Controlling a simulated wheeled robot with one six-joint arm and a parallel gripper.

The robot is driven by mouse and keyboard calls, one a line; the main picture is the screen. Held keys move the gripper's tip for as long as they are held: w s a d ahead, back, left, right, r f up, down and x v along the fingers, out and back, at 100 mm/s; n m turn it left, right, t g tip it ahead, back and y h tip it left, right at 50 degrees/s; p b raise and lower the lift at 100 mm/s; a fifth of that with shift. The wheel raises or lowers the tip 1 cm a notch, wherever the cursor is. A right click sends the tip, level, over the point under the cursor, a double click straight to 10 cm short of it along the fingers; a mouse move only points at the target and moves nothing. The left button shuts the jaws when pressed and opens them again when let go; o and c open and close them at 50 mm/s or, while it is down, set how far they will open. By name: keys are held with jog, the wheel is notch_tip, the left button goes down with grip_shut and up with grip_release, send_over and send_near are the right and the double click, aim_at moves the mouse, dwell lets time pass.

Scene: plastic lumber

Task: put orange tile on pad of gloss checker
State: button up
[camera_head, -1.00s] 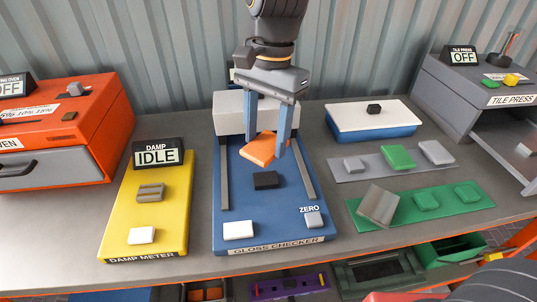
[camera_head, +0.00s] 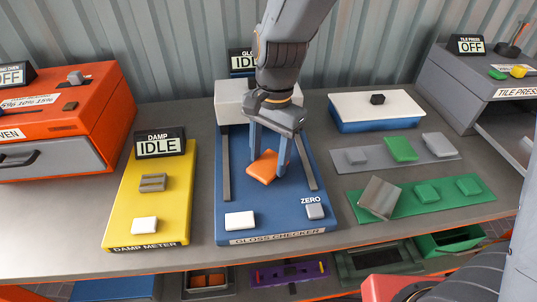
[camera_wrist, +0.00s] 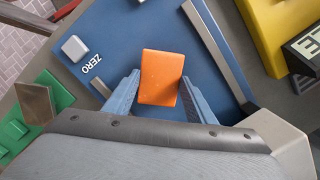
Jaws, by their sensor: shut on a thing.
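The orange tile (camera_head: 263,167) is between the blue fingers of my gripper (camera_head: 268,160), over the middle of the blue gloss checker (camera_head: 270,222). In the wrist view the orange tile (camera_wrist: 161,77) stands out beyond the fingertips of my gripper (camera_wrist: 155,92), which are shut on its sides. The dark pad seen earlier on the checker is hidden under the tile. I cannot tell whether the tile touches it. The checker has a white block (camera_head: 240,220) at its front left and a grey ZERO button (camera_head: 314,211) at its front right.
The yellow damp meter (camera_head: 130,215) stands at the left, with the orange oven (camera_head: 100,110) behind it. A white-topped blue box (camera_head: 375,108), a grey strip (camera_head: 440,158) and a green strip (camera_head: 450,195) with tiles lie at the right. The tile press (camera_head: 470,85) is far right.

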aim_at(272, 160)
jog(key=o, duration=1.1)
jog(key=shift+f, duration=0.1)
jog(key=shift+c, duration=0.2)
notch_tip(272, 160, up, 12)
jog(key=w+b, duration=0.1)
jog(key=b, duration=0.1)
jog(key=s+d+f+n, duration=0.1)
jog(key=d+f, duration=0.3)
jog(key=d, duration=0.4)
jog(key=s+d+f+n+t, duration=0.1)
jog(key=d+f+n, duration=0.2)
jog(key=d, duration=0.5)
jog(key=s+d+f+n, duration=0.2)
jog(key=d+f, duration=0.3)
jog(key=d, duration=0.3)
jog(key=shift+f+t+h, duration=0.1)
jog(key=shift+t+h, duration=0.3)
